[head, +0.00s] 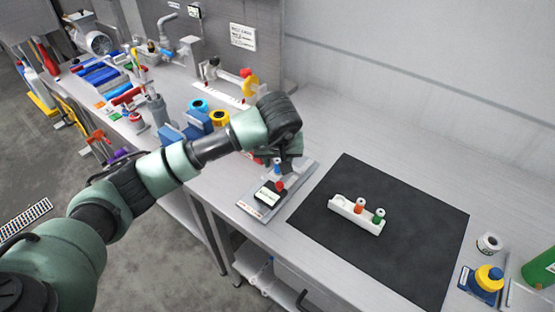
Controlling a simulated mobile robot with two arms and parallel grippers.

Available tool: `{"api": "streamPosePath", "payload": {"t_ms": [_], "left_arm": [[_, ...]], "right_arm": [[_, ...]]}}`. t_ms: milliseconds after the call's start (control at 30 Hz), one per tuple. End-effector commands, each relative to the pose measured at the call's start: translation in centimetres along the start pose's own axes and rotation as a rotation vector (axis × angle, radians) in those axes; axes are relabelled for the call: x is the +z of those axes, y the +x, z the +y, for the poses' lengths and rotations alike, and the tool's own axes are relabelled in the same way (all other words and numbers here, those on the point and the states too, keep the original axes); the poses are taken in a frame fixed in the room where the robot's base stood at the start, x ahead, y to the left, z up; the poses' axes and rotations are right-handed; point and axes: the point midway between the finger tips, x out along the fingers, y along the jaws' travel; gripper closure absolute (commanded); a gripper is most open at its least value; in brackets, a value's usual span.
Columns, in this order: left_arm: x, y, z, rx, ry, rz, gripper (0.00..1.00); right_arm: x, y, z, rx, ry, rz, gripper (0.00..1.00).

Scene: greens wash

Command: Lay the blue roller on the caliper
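My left gripper (287,162) points down over the grey metal plate of a bench device (250,207). This device carries a black block with a pale label (267,196) and a red knob; I take it to be the caliper. A small blue piece (278,169), seemingly the blue roller, shows right at my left fingertips, over the plate. The fingers partly hide it, and I cannot tell whether they grip it or whether it touches the device. A white rack (343,209) on the black mat holds an orange roller (359,208) and a green roller (378,216). My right gripper is out of view.
The black mat (420,240) is clear around the rack. Blue and yellow tape rolls, a blue block and several tools crowd the bench at the left.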

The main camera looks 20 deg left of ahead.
Motion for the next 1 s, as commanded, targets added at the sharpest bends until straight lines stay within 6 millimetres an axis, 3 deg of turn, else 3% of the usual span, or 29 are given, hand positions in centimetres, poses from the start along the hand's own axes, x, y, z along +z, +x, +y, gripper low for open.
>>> {"api": "streamPosePath", "payload": {"t_ms": [367,800,1000], "left_arm": [[-0.2,-1.1,0.1,0.003,0.000,0.003,0.61],[-0.2,-9.9,0.0,0.001,0.000,0.005,0.61],[-0.2,-12.0,0.0,0.001,-0.001,0.002,0.61]], "right_arm": [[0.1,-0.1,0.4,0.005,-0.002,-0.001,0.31],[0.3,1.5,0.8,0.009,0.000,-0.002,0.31],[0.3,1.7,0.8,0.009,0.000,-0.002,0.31]]}}
